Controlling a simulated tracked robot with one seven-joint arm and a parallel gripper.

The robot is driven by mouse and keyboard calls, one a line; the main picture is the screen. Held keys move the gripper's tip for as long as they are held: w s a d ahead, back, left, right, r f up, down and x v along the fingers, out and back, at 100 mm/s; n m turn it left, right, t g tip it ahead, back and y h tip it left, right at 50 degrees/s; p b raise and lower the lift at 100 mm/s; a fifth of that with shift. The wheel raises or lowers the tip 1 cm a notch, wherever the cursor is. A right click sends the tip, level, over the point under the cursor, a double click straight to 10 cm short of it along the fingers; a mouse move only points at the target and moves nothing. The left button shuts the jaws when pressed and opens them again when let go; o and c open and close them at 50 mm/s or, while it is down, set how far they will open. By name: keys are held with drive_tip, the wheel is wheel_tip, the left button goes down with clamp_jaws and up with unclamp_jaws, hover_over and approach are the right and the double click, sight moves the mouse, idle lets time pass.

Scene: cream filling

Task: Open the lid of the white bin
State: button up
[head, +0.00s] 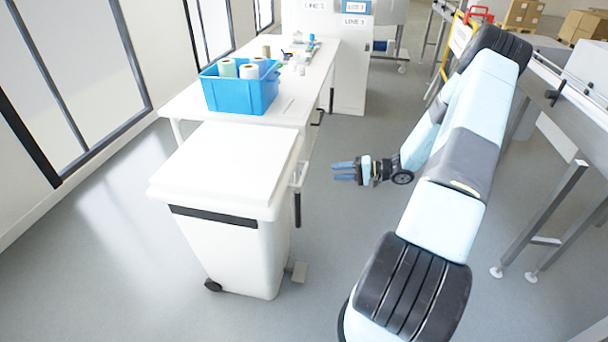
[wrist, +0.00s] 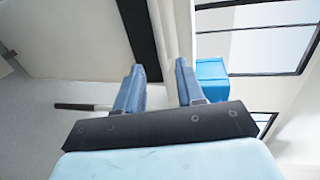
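The white bin (head: 232,245) stands at the near end of the table in the head view. Its flat white lid (head: 228,165) is down, with a black band below the lid's front edge. In the wrist view the bin's pale wall (wrist: 75,40) and the black band fill the upper left, turned sideways. My gripper (head: 338,171) is to the right of the bin, apart from it, with its blue fingers pointing left toward it. In the wrist view the two fingers (wrist: 160,66) are spread with nothing between them.
A blue crate (head: 227,95) with rolls stands on the white table (head: 185,103) behind the bin. A dark upright bar (head: 297,209) is at the bin's right side. Grey floor is clear around my gripper. A metal conveyor frame (head: 560,205) stands at the right.

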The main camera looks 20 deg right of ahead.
sight(304, 172)
drive_tip(key=x, duration=1.3)
drive_tip(key=shift+w+a+f, duration=0.25)
drive_tip(key=shift+w, duration=0.05)
drive_tip(key=shift+c, duration=0.5)
clamp_jaws()
drive_tip(key=shift+d, duration=0.1)
